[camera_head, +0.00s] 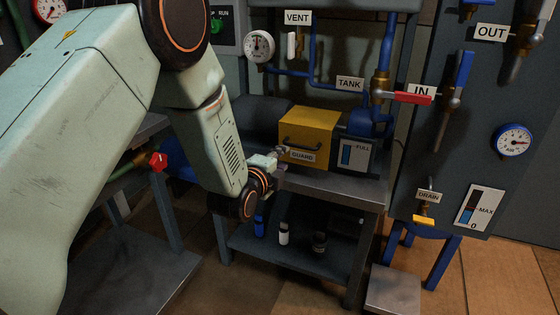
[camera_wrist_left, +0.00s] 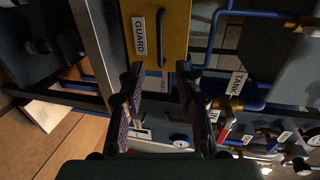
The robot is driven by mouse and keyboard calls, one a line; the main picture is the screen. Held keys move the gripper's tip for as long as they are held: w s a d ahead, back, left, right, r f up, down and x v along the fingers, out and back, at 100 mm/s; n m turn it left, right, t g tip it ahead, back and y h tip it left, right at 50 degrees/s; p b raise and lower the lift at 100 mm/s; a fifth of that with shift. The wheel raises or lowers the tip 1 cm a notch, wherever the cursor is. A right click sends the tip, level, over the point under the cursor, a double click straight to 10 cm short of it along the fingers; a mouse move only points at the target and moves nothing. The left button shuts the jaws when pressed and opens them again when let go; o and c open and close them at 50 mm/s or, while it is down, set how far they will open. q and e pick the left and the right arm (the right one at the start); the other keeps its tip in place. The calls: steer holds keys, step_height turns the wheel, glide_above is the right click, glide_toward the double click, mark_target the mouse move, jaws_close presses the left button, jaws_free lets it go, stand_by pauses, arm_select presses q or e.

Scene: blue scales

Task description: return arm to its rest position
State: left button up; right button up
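My left arm comes in from the left in the head view and reaches down to the front of the grey stand. Its gripper (camera_head: 279,161) is close to the left front of the yellow GUARD box (camera_head: 309,126), partly hidden by the wrist. In the left wrist view the two fingers of my left gripper (camera_wrist_left: 160,75) stand apart with nothing between them. The yellow box (camera_wrist_left: 172,15) with its dark handle is just beyond the fingertips; I cannot tell whether they touch it. My right gripper is in neither view.
A grey stand (camera_head: 335,186) bears the box and a FULL gauge (camera_head: 355,156); small bottles (camera_head: 284,233) stand on its lower shelf. A red-handled valve (camera_head: 412,97) and a panel (camera_head: 500,100) are at right. A red valve knob (camera_head: 157,161) is left.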

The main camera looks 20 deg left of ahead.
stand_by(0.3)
arm_select(q)
steer(key=s+f+n+g+p, duration=0.2)
steer(key=s+f+n+g, duration=0.5)
steer(key=s+f+n, duration=0.7)
steer(key=s+f+n+g+p, duration=0.1)
steer(key=s+f+g, duration=0.1)
steer(key=s, duration=0.8)
steer(key=s+f+n+g+p, duration=0.1)
steer(key=s+f+n+g, duration=0.1)
steer(key=s, duration=0.9)
steer(key=s+f+n+g+p, duration=0.1)
steer(key=s+g, duration=0.3)
steer(key=s, duration=0.7)
steer(key=shift+d+f+n+g+y+p, duration=0.15)
steer(key=shift+f+n+g+y+p, duration=0.25)
steer(key=shift+f, duration=0.5)
steer(key=shift+w, duration=0.1)
